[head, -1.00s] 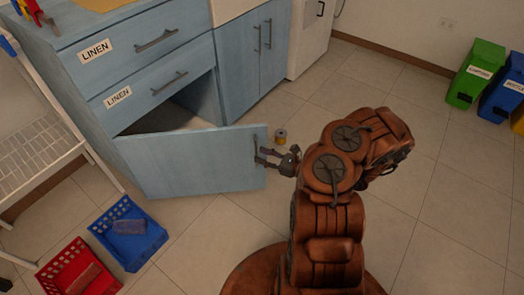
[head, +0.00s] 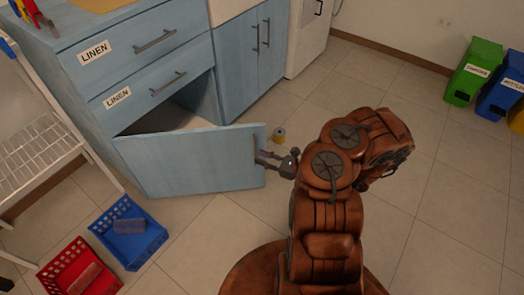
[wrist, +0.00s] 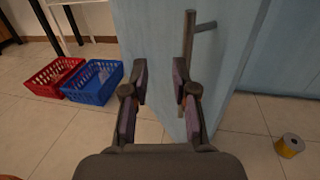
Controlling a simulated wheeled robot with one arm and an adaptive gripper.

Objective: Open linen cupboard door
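The light-blue linen cupboard door (head: 190,165) stands swung wide open below two drawers labelled LINEN, and the cupboard's interior (head: 185,112) shows behind it. My gripper (head: 268,158) is at the door's free edge, beside its handle. In the wrist view the two fingers of my gripper (wrist: 160,82) are apart, with a gap between them. I cannot tell whether a finger touches the handle or the door.
A blue basket (head: 130,235) and a red basket (head: 75,272) stand on the floor left of the door, near a white rack (head: 40,155). A small yellow spool (head: 279,135) lies behind the door's free edge. Green and blue bins (head: 474,75) stand far right. The tiled floor between is clear.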

